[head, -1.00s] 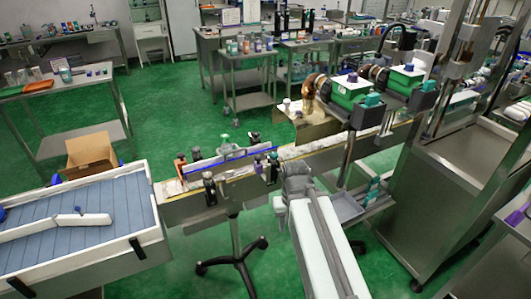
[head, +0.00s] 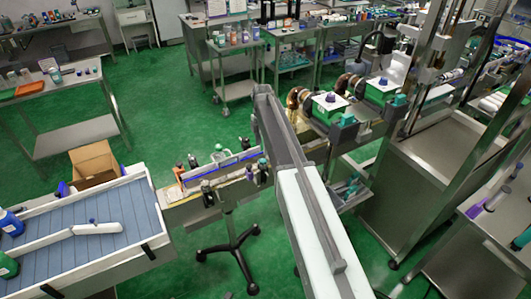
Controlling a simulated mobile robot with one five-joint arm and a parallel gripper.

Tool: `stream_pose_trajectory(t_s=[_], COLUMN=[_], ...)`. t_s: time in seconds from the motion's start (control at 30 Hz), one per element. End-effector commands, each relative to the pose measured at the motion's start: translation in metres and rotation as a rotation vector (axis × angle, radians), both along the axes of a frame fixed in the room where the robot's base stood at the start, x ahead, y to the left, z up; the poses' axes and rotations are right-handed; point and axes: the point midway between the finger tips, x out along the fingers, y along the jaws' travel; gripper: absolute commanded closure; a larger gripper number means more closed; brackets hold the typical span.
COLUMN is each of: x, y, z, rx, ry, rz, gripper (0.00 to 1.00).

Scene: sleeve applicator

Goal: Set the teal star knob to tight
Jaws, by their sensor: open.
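A pale green-teal knob (head: 218,148) stands among several small clamps and knobs along the conveyor rail, left of my arm. Other teal knobs sit on dark blocks beside the green-and-white machine units: one (head: 347,119) right of my arm and one (head: 400,99) farther right. Each is too small for me to make out a star shape or any tight marking. My arm reaches up and away across the middle of the picture, apart from these knobs in the image. My gripper's fingers are not visible; the arm's far end hides them.
The conveyor (head: 180,212) runs below my arm. A blue-slatted infeed table (head: 60,240) stands left, with an open cardboard box (head: 93,162) behind it. A steel cabinet (head: 425,180) stands right. Green floor (head: 170,90) is open beyond the conveyor.

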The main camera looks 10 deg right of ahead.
Motion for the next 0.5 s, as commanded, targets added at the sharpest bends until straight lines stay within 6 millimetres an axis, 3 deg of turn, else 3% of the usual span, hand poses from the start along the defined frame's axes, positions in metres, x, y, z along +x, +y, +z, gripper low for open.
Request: stream_pose_trajectory(t_s=[0.17, 0.5], x=[-0.001, -0.001], y=[-0.001, -0.001], z=[-0.016, -0.073], rx=[0.0, 0.0], ry=[0.0, 0.0], rz=[-0.003, -0.005], gripper=[0.45, 0.45])
